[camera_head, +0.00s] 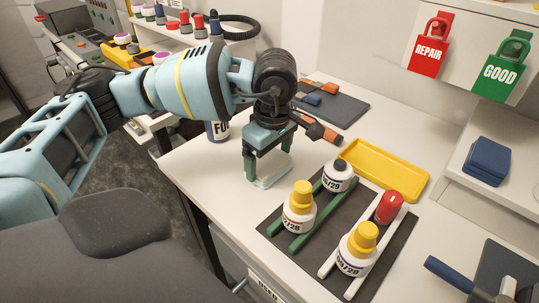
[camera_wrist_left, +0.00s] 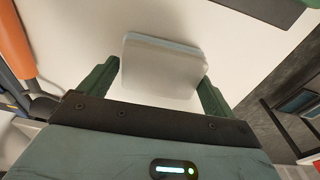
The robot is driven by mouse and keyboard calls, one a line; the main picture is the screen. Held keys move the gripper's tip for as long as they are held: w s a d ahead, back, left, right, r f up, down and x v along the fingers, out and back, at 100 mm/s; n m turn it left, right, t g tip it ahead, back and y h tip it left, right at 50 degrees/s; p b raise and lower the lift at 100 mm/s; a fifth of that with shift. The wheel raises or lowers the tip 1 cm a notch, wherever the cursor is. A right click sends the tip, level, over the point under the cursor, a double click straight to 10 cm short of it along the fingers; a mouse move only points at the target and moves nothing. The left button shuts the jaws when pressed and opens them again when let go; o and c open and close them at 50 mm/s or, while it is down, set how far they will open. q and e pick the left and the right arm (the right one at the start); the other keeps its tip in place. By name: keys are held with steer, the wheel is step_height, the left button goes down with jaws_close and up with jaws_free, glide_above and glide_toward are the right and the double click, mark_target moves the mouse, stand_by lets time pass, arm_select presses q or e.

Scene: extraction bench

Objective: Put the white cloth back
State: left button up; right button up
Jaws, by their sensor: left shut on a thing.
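The white cloth (camera_head: 272,172) is a folded pad with a pale bluish edge, at the left part of the white bench top. My left gripper (camera_head: 268,164) points down over it, with one green finger on each side, and is shut on it. In the left wrist view the cloth (camera_wrist_left: 163,68) sits between the two fingers (camera_wrist_left: 158,85). I cannot tell whether its underside touches the bench. My right gripper is not in view.
A dark mat (camera_head: 398,262) with green and white rails holds several capped bottles right of the gripper. A yellow tray (camera_head: 375,172) lies behind it. A labelled blue-and-white container (camera_head: 217,131) stands left of the gripper. A dark board (camera_head: 340,107) with tools lies behind.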

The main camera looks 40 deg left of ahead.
mark_target(273, 164)
arm_select(q)
steer(key=shift+f, duration=0.1)
steer(key=o, duration=1)
steer(key=r, duration=0.8)
steer(key=d+r, duration=0.1)
steer(key=r, duration=0.3)
steer(key=shift+s+d+r, duration=0.1)
steer(key=shift+s, duration=0.1)
